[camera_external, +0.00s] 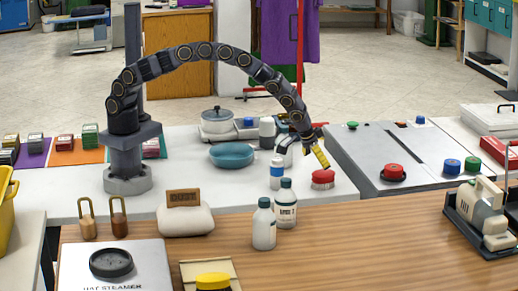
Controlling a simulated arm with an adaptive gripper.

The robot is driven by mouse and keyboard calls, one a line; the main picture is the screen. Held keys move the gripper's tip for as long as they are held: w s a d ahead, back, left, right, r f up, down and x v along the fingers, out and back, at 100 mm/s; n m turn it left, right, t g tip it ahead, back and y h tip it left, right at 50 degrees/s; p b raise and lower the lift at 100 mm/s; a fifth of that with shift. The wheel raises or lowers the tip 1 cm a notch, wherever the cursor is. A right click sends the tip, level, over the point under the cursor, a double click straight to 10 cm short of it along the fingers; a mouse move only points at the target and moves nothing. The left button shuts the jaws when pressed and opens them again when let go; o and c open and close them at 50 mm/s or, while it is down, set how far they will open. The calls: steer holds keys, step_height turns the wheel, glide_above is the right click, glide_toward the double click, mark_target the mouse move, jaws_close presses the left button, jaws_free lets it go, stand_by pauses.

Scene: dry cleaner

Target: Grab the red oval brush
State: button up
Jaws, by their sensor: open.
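The red oval brush (323,178) lies on the white table, near its right end, with red bristles or body up and a paler base. My gripper (304,158) hangs at the end of my arched arm, above and slightly left of the brush. It is open, its fingers spread wide, and it holds nothing that I can see. The right finger, with yellow on it, is just above the brush in the picture; I cannot tell the exact gap in depth.
A white bottle with a blue cap (276,174) and a blue bowl (232,155) stand left of the brush. Two more bottles (285,204) (264,226) stand in front. A grey panel with a red knob (393,172) lies to the right.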

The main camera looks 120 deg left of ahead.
mark_target(322, 172)
steer(key=shift+w+x, duration=0.1)
steer(key=shift+x, duration=1.25)
steer(key=shift+w+x, duration=0.15)
steer(key=shift+x, duration=1.2)
steer(key=shift+d, duration=0.1)
steer(key=c, duration=1.2)
